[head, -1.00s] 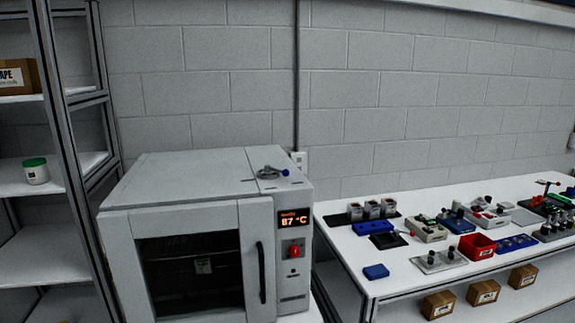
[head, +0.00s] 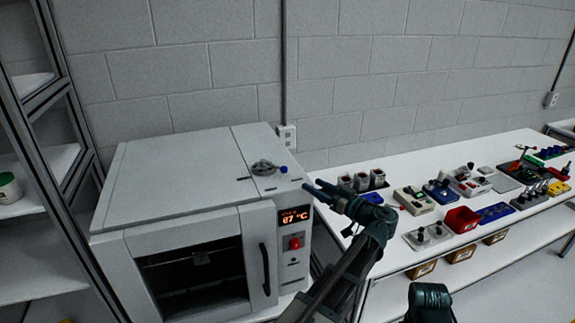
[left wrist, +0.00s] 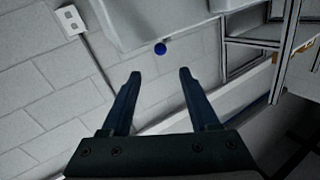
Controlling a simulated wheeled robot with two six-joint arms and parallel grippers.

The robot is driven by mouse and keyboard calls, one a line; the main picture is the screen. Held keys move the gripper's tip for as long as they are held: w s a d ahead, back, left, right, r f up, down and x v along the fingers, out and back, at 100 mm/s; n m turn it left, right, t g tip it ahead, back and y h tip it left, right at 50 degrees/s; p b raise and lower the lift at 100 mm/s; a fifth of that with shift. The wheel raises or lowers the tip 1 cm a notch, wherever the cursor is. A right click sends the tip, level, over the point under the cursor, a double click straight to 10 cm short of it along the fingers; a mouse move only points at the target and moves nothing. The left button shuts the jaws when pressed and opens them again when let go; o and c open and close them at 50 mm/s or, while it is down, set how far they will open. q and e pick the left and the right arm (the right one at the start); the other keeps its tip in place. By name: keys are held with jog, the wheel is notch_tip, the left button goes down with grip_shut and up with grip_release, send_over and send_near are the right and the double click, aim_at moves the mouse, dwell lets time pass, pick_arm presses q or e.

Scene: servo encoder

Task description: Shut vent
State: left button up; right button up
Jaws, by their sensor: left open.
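The vent control (head: 263,167) is a small grey fitting on top of the white oven (head: 170,180), near its right side. A blue knob (head: 284,169) sits at its right end. The same round blue knob (left wrist: 160,48) shows in the left wrist view, ahead of the fingertips and roughly between their lines. My left gripper (head: 314,189) is open and empty, right of the knob and apart from it. Its two dark fingers (left wrist: 158,74) are spread in the left wrist view. The vent opening itself cannot be made out. My right gripper's fingers are not visible.
The oven's front has a lit display (head: 295,216), a red knob (head: 294,243) and a dark door handle (head: 265,268). A workbench (head: 388,288) with several devices and a red bin (head: 461,219) stands right. A shelf rack (head: 45,180) stands left. Above the oven is free space.

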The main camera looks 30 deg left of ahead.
aim_at(284, 170)
pick_arm(q)
jog(key=x, duration=1.3)
jog(key=shift+a+f, duration=0.1)
jog(key=shift+a, duration=0.25)
jog(key=shift+c, duration=0.2)
grip_shut()
dwell(0.7)
